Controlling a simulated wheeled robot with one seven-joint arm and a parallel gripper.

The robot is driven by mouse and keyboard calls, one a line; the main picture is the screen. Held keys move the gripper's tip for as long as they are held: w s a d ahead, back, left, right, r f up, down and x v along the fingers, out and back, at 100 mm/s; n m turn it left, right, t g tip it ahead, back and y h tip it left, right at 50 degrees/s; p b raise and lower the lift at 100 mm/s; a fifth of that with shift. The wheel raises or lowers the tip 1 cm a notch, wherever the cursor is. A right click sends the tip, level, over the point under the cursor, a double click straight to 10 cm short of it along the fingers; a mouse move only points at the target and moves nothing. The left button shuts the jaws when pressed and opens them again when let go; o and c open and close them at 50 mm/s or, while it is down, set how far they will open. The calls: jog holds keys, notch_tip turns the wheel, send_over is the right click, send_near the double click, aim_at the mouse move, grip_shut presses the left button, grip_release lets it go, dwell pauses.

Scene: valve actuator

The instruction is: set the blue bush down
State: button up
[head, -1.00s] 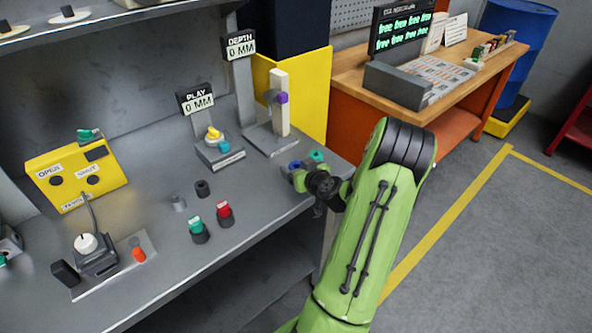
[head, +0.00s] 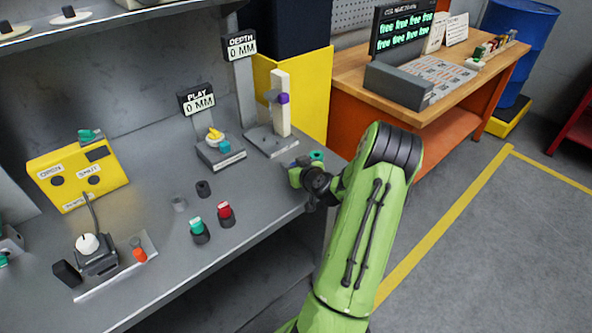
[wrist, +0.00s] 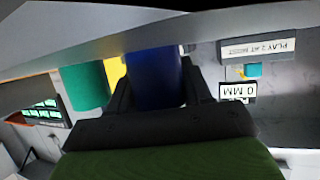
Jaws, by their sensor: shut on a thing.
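The blue bush (wrist: 153,78) is between the jaws of my gripper (head: 298,173), which is shut on it. In the wrist view it is close up and points toward the grey bench surface. I cannot tell whether it touches the bench. In the head view my gripper is low over the bench's right front edge and hides most of the bush. A teal bush (head: 316,156) stands just behind my gripper; it also shows in the wrist view (wrist: 88,84), beside the blue one and apart from it.
The PLAY gauge stand (head: 220,152) and the DEPTH gauge stand (head: 272,140) are behind my gripper. Green-topped (head: 199,230) and red-topped (head: 225,214) pieces stand to the left, with a dark ring (head: 203,188) behind them. Bare bench lies between these and my gripper.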

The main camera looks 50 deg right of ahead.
notch_tip(320, 180, up, 10)
jog(key=shift+r+p, duration=0.1)
jog(key=shift+p, duration=0.9)
jog(key=w+a+n+y, duration=0.2)
jog(key=w+a, duration=0.2)
jog(key=a, duration=0.7)
jog(key=w+a+n+t+y, duration=0.1)
jog(key=w+a, duration=0.3)
jog(key=a, duration=0.7)
jog(key=w+a+n+y, duration=0.2)
jog(key=w+a+y, duration=0.1)
jog(key=a, duration=0.9)
jog(key=shift+w+r+n+t, duration=0.2)
jog(key=shift+w+n+t, duration=0.1)
jog(key=shift+w, duration=0.45)
jog(key=shift+d, duration=0.15)
